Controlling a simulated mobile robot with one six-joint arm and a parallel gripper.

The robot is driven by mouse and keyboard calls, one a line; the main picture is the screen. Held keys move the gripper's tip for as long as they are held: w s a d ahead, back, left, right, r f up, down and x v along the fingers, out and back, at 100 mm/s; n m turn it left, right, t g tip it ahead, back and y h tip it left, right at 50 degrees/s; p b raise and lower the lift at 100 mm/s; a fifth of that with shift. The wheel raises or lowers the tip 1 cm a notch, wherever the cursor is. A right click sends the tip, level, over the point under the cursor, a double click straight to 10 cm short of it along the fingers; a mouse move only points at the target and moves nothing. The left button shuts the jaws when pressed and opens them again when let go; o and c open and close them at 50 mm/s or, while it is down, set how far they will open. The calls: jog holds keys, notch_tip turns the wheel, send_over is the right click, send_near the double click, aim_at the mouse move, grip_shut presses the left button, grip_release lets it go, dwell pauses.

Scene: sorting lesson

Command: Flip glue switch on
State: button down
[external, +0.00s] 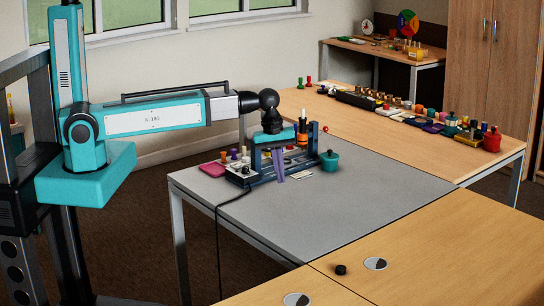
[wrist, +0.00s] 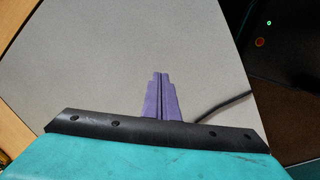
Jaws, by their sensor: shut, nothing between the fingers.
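My gripper (external: 279,179) points down over the grey table, in front of a dark blue rack (external: 312,160). Its two purple fingers are shut together with nothing between them. They also show in the wrist view (wrist: 160,78), closed, above bare grey tabletop. A small dark box with pale tops (external: 240,173) sits just left of my gripper, with a black cable running from it over the table edge. It looks like a switch box, but the glue switch and its position are too small to make out. In the wrist view only the cable (wrist: 222,104) shows, right of the fingers.
A teal pot (external: 330,161) stands right of the rack, a white card (external: 302,175) lies before it, and a pink pad (external: 212,170) lies at left. Several small items line the wooden table (external: 420,147) behind. The grey table's (external: 370,205) front and right are clear.

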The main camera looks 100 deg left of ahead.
jog(key=s+a+r+n+g+y, duration=0.1)
jog(key=s+a+r+n, duration=0.3)
jog(key=s+a, duration=0.4)
jog(key=s+a+r+n+g+y+p, duration=0.1)
jog(key=s+a+r, duration=0.5)
jog(key=a, duration=0.7)
jog(key=s+n+g, duration=0.1)
jog(key=s+n, duration=0.1)
jog(key=shift+n+g, duration=0.3)
jog(key=shift+n, duration=0.1)
jog(key=shift+f+p, duration=0.15)
jog(key=shift+p, duration=0.15)
jog(key=p, duration=0.3)
send_over(240, 166)
jog(key=shift+w+d+x, duration=0.15)
jog(key=shift+x, duration=1.4)
jog(key=shift+w+d+x, duration=0.1)
jog(key=shift+d+x, duration=0.1)
jog(key=shift+x, duration=1.35)
jog(key=shift+w+d+x, duration=0.15)
jog(key=shift+x, duration=1.4)
jog(key=shift+w+d+f+p, duration=0.1)
jog(key=shift+f+p, duration=0.2)
jog(key=shift+f, duration=0.8)
jog(key=shift+w+d+f+p, duration=0.1)
jog(key=shift+f+p, duration=0.15)
jog(key=shift+f, duration=0.85)
